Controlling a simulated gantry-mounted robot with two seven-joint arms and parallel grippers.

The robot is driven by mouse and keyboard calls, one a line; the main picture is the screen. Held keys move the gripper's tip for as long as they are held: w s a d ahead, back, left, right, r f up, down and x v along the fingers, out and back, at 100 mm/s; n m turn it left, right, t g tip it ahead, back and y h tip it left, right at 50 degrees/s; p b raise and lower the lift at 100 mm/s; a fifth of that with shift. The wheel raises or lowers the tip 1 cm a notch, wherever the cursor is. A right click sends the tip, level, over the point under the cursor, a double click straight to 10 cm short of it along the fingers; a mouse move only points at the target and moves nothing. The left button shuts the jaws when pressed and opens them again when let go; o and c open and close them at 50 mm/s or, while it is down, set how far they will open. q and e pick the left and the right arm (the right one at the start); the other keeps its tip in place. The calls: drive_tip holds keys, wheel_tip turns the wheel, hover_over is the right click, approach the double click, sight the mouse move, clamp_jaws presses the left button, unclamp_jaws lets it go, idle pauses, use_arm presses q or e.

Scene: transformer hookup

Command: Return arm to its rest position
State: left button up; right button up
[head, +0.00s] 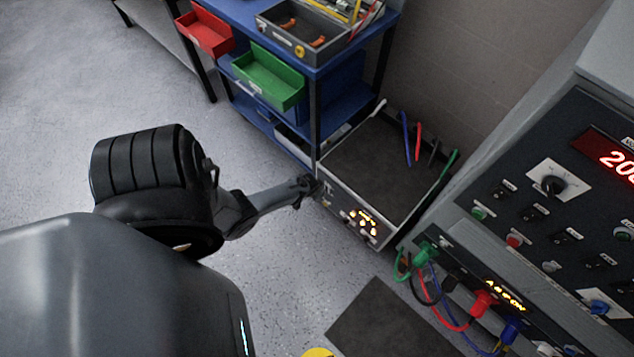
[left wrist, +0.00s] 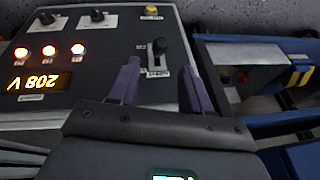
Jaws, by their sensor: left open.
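My left gripper (head: 309,186) is at the left front corner of a low grey box with a dark top (head: 375,165). In the left wrist view the two purple fingers of my left gripper (left wrist: 160,66) are apart with nothing held between them. A black lever switch (left wrist: 158,48) on the box's front panel (left wrist: 105,45) shows just beyond the gap; I cannot tell whether the fingers touch it. Three lamps (left wrist: 49,51) on the panel are lit, and a display (left wrist: 33,82) reads 208 V upside down. My right gripper is not in view.
A blue cart (head: 315,65) with a green bin (head: 268,78) and a red bin (head: 205,30) stands behind. A control console (head: 540,190) with plugged cables (head: 455,310) is at right. A dark mat (head: 390,320) lies in front. The floor at left is clear.

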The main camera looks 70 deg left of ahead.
use_arm(q)
drive_tip(key=shift+r, duration=0.1)
idle(0.3)
drive_tip(key=s+d+f+m, duration=0.1)
drive_tip(key=s+d, duration=0.1)
drive_tip(key=s, duration=0.5)
drive_tip(key=w+d+r+m+t+h+p, duration=0.1)
drive_tip(key=w+d+r+m+h, duration=0.2)
drive_tip(key=d+r, duration=1.15)
drive_tip(key=w+d+r+m+t, duration=0.15)
drive_tip(key=w+d+r, duration=0.35)
drive_tip(key=d+r, duration=1)
wheel_tip(320, 180, up, 48)
drive_tip(key=s+a+g+p, duration=0.1)
drive_tip(key=s+p, duration=0.1)
drive_tip(key=p, duration=3.6)
drive_tip(key=shift+s+a+m, duration=0.3)
drive_tip(key=shift+a+m, duration=0.05)
drive_tip(key=shift+m, duration=0.1)
